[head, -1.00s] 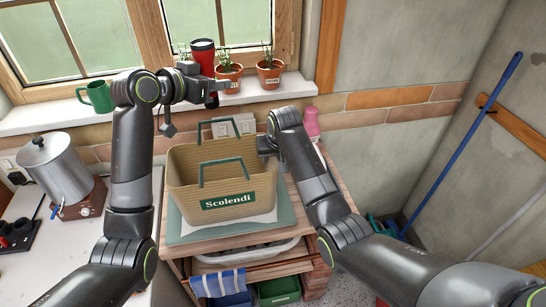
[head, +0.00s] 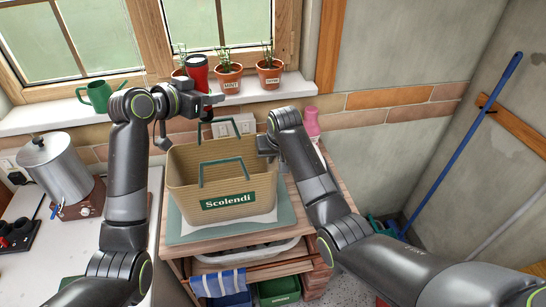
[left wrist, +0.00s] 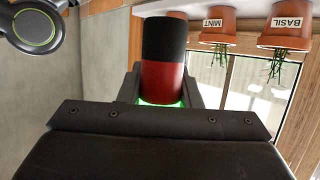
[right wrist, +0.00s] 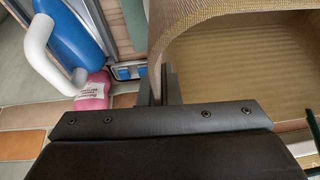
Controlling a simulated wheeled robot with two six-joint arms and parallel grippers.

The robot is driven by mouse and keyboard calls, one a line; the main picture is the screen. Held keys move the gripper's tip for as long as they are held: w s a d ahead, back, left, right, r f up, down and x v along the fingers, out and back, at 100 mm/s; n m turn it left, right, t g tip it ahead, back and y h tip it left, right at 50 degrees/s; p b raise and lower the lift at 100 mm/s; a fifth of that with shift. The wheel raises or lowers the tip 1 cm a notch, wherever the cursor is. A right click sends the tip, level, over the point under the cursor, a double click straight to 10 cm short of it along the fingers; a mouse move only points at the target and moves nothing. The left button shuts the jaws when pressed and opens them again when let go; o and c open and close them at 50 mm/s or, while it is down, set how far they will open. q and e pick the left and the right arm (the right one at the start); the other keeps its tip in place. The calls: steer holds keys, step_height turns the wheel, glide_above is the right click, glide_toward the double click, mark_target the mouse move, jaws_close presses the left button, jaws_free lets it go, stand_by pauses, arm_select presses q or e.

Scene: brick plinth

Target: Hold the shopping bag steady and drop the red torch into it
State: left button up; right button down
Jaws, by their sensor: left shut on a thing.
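The red torch (head: 197,75) is upright in my left gripper (head: 208,99), its wide head above the jaws. In the left wrist view its red body and black end (left wrist: 164,42) show between the fingers. The tan shopping bag (head: 185,185), with green handles and a "Scolendi" label, stands open on a small table. The torch is above the bag's back left rim, outside its opening as seen from the head. My right gripper (head: 268,146) is at the bag's right rim. In the right wrist view its fingers (right wrist: 158,88) are closed about the bag's wall. The bag's floor is hidden in the head view.
A metal pot (head: 55,165) is on the left counter. A pink bottle (head: 311,124) stands right of the bag. A blue-handled broom (head: 460,145) leans at the right wall.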

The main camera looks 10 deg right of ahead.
mark_target(211, 118)
arm_select(q)
steer(key=shift+f, duration=3)
steer(key=o, duration=1.2)
steer(key=shift+s+a, duration=0.1)
steer(key=shift+a, duration=0.05)
steer(key=v, duration=1.1)
steer(key=shift+s+a+r, duration=0.1)
steer(key=shift+s+a, duration=0.15)
